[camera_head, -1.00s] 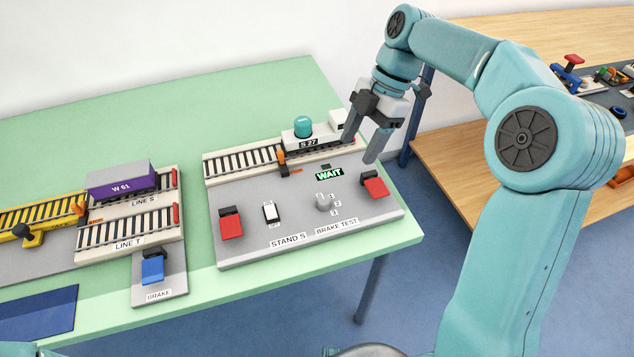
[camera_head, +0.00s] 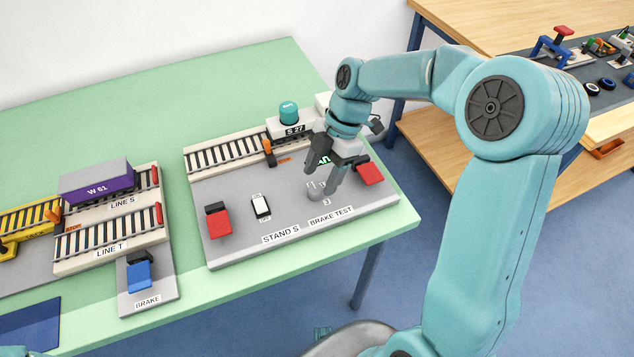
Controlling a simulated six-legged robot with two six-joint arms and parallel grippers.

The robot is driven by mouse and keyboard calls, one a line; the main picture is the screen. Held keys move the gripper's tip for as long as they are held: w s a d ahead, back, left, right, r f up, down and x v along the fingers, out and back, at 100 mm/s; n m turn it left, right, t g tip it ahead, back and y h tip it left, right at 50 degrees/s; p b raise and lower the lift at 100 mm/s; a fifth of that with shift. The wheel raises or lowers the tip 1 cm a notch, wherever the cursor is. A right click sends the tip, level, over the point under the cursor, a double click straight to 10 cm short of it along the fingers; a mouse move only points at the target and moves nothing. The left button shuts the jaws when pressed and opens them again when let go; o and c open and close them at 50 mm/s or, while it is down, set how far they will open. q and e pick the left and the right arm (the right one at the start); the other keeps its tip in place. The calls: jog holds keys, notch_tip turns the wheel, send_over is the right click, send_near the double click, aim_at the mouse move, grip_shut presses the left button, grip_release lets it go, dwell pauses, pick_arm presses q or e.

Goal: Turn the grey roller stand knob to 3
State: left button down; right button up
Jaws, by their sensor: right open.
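The grey knob (camera_head: 315,193) sits on the grey roller stand panel (camera_head: 285,222), above the STAND S and BRAKE TEST labels, with its number marks at its right. The 3 mark shows; the other marks and the knob's pointer are partly hidden or too small to read. My left gripper is not in view.
A white switch (camera_head: 261,206) and a red-capped control (camera_head: 218,221) stand left of the knob. Another red control (camera_head: 369,174) is close on the right. Wagon S 27 (camera_head: 291,130) is behind. My gripper partly covers the green display (camera_head: 324,160).

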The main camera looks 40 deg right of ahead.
aim_at(316, 189)
jog(key=x, duration=0.3)
jog(key=shift+r, duration=0.1)
jog(key=c, duration=1)
jog(key=shift+c, duration=0.2)
